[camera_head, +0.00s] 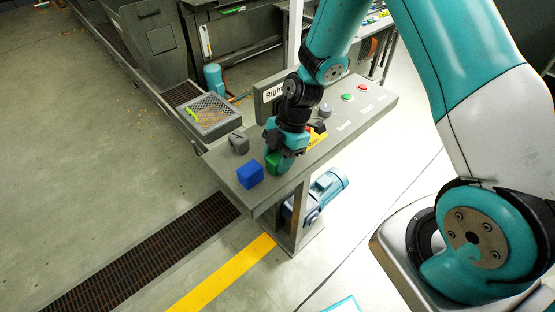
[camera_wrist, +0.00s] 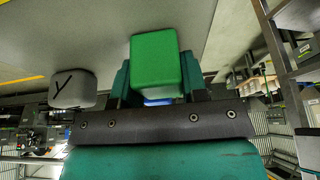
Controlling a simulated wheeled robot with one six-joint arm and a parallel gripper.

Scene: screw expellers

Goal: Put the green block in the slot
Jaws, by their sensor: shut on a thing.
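The green block (camera_head: 272,163) is at my gripper (camera_head: 281,164) above the near-left end of the grey console. In the wrist view, the green block (camera_wrist: 156,62) sits between the two teal fingers, which are shut on it. I cannot tell whether the block touches the console top. A blue block (camera_head: 250,174) stands just left of the green one; a sliver of it (camera_wrist: 158,102) shows behind the green block in the wrist view. I cannot make out a slot in either view.
A grey block (camera_head: 238,143) lies on the console (camera_head: 222,158) behind the blue one; its dark Y-like mark shows in the wrist view (camera_wrist: 72,88). Green (camera_head: 347,97) and red (camera_head: 362,87) buttons sit further right. A mesh-topped box (camera_head: 212,115) stands beyond the console.

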